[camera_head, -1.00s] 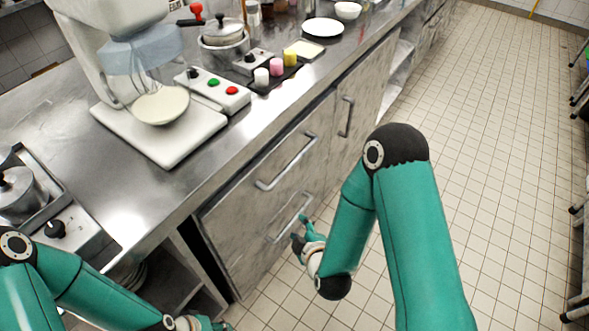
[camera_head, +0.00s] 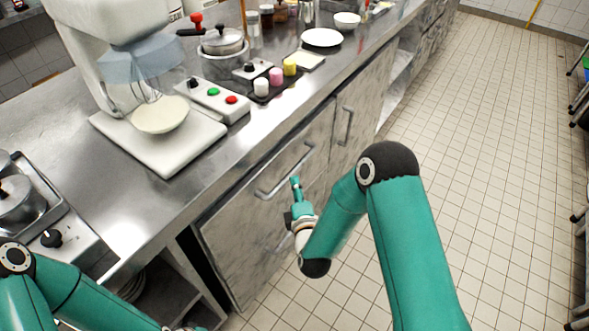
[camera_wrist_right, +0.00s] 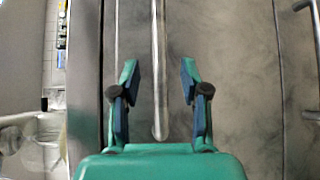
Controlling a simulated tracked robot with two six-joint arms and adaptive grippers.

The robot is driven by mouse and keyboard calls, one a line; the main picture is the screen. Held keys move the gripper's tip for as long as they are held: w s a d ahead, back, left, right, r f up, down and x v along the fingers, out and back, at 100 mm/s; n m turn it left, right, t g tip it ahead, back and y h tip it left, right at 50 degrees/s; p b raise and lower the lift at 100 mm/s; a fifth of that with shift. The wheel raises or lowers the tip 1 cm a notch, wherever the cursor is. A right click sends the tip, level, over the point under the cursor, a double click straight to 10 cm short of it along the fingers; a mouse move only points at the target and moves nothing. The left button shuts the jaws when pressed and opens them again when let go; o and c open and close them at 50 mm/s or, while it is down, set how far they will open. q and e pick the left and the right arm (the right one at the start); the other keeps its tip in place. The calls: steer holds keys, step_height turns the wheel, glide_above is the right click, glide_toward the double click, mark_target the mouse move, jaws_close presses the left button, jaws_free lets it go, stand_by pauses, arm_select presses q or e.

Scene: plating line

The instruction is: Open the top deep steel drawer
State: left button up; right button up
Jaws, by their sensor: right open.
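The top deep steel drawer (camera_head: 250,200) is in the counter front and looks shut. Its bar handle (camera_head: 286,172) runs along its upper part. My right gripper (camera_head: 292,202) is open in front of the drawer, close to this handle. In the right wrist view a handle bar (camera_wrist_right: 158,70) lies between the two spread fingers of the right gripper (camera_wrist_right: 159,80), and I see no finger touching it. My left gripper (camera_head: 187,328) is only partly in view at the bottom edge, and its jaws are hidden.
A lower handle (camera_head: 284,241) is partly hidden behind my right gripper. A cabinet door with an upright handle (camera_head: 348,125) is to the right. The steel counter (camera_head: 110,205) above holds a mixer, pots and a button box.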

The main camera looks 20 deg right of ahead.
mark_target(292, 173)
steer(key=w, duration=0.5)
steer(key=w+d+f, duration=0.1)
steer(key=w, duration=0.1)
steer(key=shift+w, duration=0.25)
steer(key=shift+c, duration=0.3)
jaws_close()
steer(key=shift+f, duration=0.1)
